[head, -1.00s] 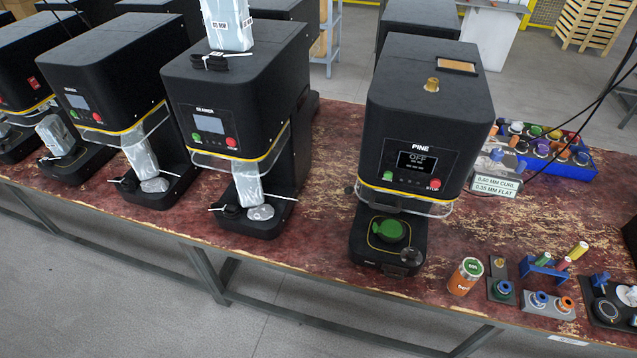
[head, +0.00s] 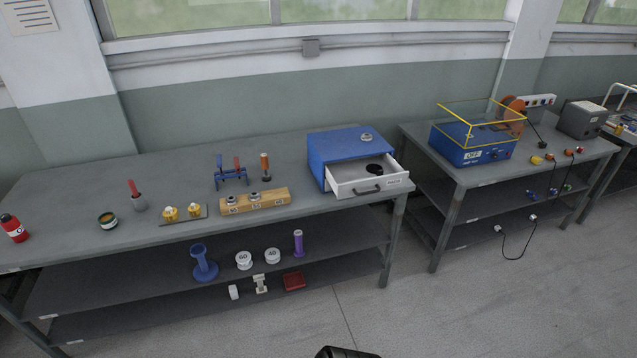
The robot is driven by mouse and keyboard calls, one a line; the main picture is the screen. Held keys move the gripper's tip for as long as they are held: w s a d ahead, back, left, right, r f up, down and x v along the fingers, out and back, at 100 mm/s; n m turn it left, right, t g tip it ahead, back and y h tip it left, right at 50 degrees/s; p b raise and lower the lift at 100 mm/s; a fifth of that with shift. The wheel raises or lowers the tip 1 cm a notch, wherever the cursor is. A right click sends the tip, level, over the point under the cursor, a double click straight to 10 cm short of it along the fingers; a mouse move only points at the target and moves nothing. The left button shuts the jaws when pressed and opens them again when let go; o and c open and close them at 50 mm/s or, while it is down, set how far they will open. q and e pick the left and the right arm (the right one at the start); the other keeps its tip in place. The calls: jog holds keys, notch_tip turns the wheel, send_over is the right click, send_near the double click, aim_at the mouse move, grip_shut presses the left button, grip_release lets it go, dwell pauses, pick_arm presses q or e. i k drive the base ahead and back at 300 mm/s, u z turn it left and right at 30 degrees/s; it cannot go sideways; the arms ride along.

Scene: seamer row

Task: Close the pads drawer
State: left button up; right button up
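The pads drawer (head: 372,188) is a pale tray drawer with a dark handle (head: 367,190) and a small label too small to read. It sticks out open from the front of a blue cabinet (head: 345,146) at the right end of the near grey workbench. A dark round pad (head: 375,169) shows inside it, towards the back. Neither of my grippers can be made out; only a dark part, probably mine, shows at the bottom edge of the view, well away from the drawer.
A small metal piece (head: 366,137) sits on the cabinet top. A wooden block with metal pieces (head: 255,202) stands left of the drawer on the workbench (head: 95,205). A second bench (head: 480,177) with a blue machine (head: 472,147) stands to the right. The floor (head: 440,310) in front is clear.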

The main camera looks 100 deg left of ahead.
aim_at(348, 178)
jog(key=u, duration=2.1)
